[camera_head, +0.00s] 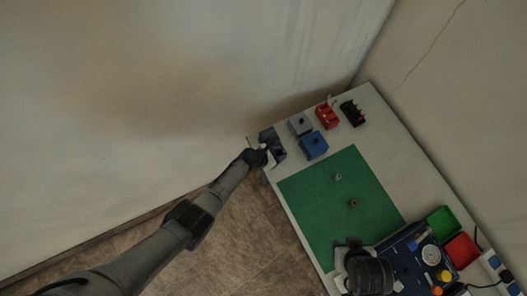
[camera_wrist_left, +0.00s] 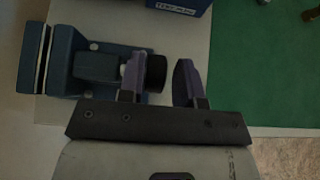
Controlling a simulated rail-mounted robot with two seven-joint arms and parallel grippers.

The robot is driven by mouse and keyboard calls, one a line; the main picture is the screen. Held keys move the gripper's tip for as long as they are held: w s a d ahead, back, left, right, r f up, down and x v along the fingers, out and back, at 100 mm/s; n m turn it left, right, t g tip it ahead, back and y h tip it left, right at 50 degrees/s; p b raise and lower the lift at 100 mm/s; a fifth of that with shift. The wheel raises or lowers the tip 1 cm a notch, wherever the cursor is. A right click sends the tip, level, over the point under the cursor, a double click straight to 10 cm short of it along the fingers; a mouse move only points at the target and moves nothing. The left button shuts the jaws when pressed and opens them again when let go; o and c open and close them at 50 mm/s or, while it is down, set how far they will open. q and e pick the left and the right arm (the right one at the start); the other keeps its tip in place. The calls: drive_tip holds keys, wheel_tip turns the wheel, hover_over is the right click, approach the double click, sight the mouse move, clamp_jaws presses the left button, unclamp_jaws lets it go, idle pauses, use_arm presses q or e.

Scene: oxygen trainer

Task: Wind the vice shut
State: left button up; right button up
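The blue vice (camera_head: 267,135) sits at the left corner of the white table. In the left wrist view the vice (camera_wrist_left: 98,68) has its jaws at the left, and its screw ends in a round black knob (camera_wrist_left: 156,73) on the right. My left gripper (camera_head: 262,152) is at the vice. In the left wrist view the left gripper (camera_wrist_left: 160,82) has its fingers apart, with the knob between them and a clear gap to the right finger. Contact with the left finger is unclear. My right arm shows at the bottom of the head view; its fingers cannot be made out.
A blue box (camera_head: 313,146) and a grey box (camera_head: 300,124) stand close to the vice. Red (camera_head: 327,116) and black (camera_head: 352,113) items are behind. A green mat (camera_head: 320,208) holds two small fittings. A gauge panel (camera_head: 413,262), green bin (camera_head: 443,223) and red bin (camera_head: 462,250) are at lower right.

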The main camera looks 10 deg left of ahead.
use_arm(q)
drive_tip(key=p+v, duration=0.5)
drive_tip(key=v, duration=0.6)
drive_tip(key=shift+s+a, duration=0.2)
drive_tip(key=shift+r, duration=0.1)
